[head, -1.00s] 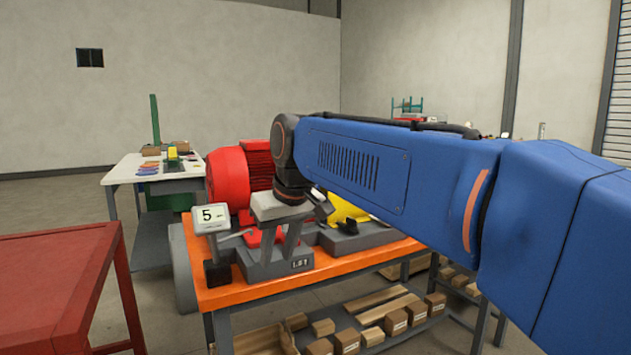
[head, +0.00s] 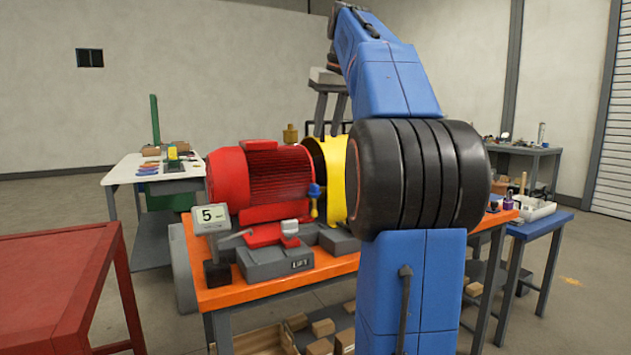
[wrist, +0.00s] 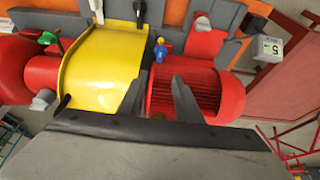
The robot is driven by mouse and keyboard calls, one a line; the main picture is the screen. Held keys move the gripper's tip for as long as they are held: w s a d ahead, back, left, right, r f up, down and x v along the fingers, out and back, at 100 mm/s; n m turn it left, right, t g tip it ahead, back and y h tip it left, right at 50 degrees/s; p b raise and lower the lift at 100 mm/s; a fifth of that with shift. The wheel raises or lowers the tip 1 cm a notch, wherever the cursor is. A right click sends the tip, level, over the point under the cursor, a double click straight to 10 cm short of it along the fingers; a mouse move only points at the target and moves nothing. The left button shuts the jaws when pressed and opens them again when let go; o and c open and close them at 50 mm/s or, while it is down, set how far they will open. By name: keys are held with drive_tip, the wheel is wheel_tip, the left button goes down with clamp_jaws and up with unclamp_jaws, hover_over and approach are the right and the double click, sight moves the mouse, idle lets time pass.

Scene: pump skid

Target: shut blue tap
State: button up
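The blue tap (head: 314,190) shows in the head view as a small blue handle on a yellow body, between the red motor (head: 262,180) and the yellow guard (head: 330,170). In the wrist view the blue tap (wrist: 162,50) is upper middle, beyond my fingertips. Whether it is open or shut is too small to tell. My gripper (head: 328,128) is raised above and behind the motor and guard, fingers pointing down. In the wrist view my gripper (wrist: 160,88) has its two grey fingers apart, with nothing between them. It does not touch the tap.
The skid stands on an orange bench (head: 250,290). A brass fitting (head: 290,133) rises behind the motor. A red table (head: 60,275) is at left. My arm hides the bench's right part.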

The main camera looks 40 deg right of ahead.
sight(315, 184)
drive_tip(key=x, duration=1.7)
drive_tip(key=shift+w+f, duration=0.1)
drive_tip(key=shift+w, duration=0.1)
clamp_jaws()
